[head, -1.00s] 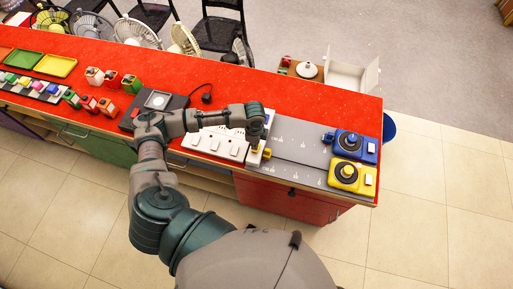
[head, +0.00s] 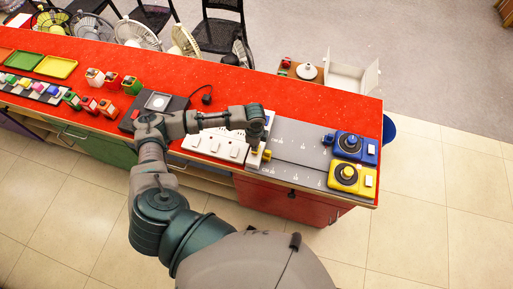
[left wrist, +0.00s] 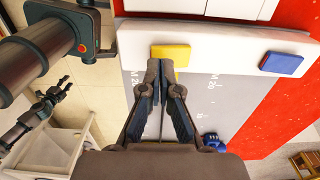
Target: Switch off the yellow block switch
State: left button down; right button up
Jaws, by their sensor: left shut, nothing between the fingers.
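The yellow block switch (left wrist: 170,54) sits on the end of a white panel (left wrist: 220,42) in the left wrist view. In the head view the yellow block (head: 267,154) shows just beside my left gripper (head: 256,146). My left gripper (left wrist: 160,66) is shut and empty. Its fingertips overlap the block's lower edge in the left wrist view; whether they touch it I cannot tell. A blue block switch (left wrist: 282,63) sits farther right on the same panel. My right gripper (left wrist: 58,92) is small at the left of the wrist view, its jaws unclear.
A yellow dial unit (head: 367,190) and a blue dial unit (head: 370,151) stand on a grey board (head: 300,134) right of my gripper. The panel's white rocker switches (head: 215,145) lie left of it. The red counter (head: 330,99) is clear behind.

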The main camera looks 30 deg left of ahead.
pick_arm(q)
jog(key=shift+f, duration=1.1)
dwell(0.8)
jog(key=shift+r, duration=0.1)
notch_tip(320, 180, up, 5)
jog(key=p, duration=0.5)
jog(key=shift+f, duration=0.2)
notch_tip(320, 180, up, 2)
jog(key=shift+r+p, duration=0.2)
jog(key=shift+p, duration=0.95)
jog(key=shift+f, duration=0.1)
